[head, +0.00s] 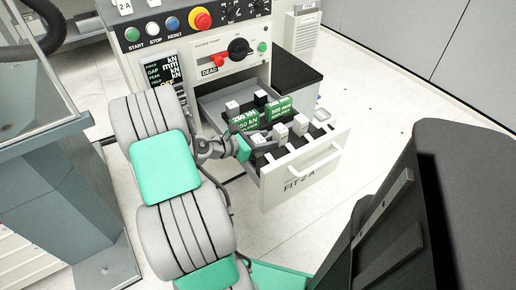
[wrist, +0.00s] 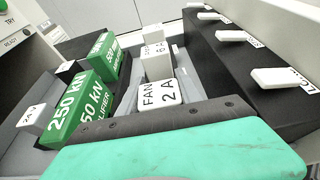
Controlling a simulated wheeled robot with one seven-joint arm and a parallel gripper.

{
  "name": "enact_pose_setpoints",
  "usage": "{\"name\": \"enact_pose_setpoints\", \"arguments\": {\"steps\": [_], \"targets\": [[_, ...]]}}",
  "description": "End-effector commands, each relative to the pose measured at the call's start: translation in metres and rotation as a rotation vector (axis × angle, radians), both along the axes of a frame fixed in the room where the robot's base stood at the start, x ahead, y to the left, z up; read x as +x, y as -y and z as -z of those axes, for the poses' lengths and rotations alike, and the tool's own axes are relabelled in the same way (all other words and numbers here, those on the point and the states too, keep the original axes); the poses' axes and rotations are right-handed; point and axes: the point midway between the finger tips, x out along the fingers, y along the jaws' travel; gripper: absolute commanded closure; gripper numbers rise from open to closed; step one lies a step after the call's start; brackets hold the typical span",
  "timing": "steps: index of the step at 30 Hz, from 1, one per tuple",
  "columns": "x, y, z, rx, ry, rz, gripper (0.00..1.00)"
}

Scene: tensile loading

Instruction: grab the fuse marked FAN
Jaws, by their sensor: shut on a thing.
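The fuse marked FAN 2 A (wrist: 158,93) is a white block with black letters, in the open drawer. In the wrist view it stands against the dark edge of my gripper (wrist: 165,118), whose near part hides its lower end. In the head view my gripper (head: 246,148) reaches into the drawer (head: 305,172) from the left, shut at a white block (head: 262,141) at the near end of the fuses. Its contact faces are hidden. Another white fuse (wrist: 157,65) stands just behind FAN, with more beyond it.
A dark strip with several white tabs (wrist: 283,77) runs along the right. The drawer front, marked FIT 2 A, has a handle (head: 322,160). The control panel (head: 190,30) stands behind.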

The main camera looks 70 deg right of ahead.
Motion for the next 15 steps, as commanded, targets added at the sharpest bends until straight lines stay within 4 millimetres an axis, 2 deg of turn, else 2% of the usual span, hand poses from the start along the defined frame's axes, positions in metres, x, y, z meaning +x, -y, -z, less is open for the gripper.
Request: {"name": "enact_pose_setpoints", "arguments": {"steps": [2,12,15], "targets": [[-0.0001,-0.0001,0.0001,0.000,0.000,0.000,0.71],[-0.0001,-0.0002,0.0001,0.000,0.000,0.000,0.99],[-0.0001,0.0000,-0.0002,-0.001,0.001,0.000,1.00]]}}
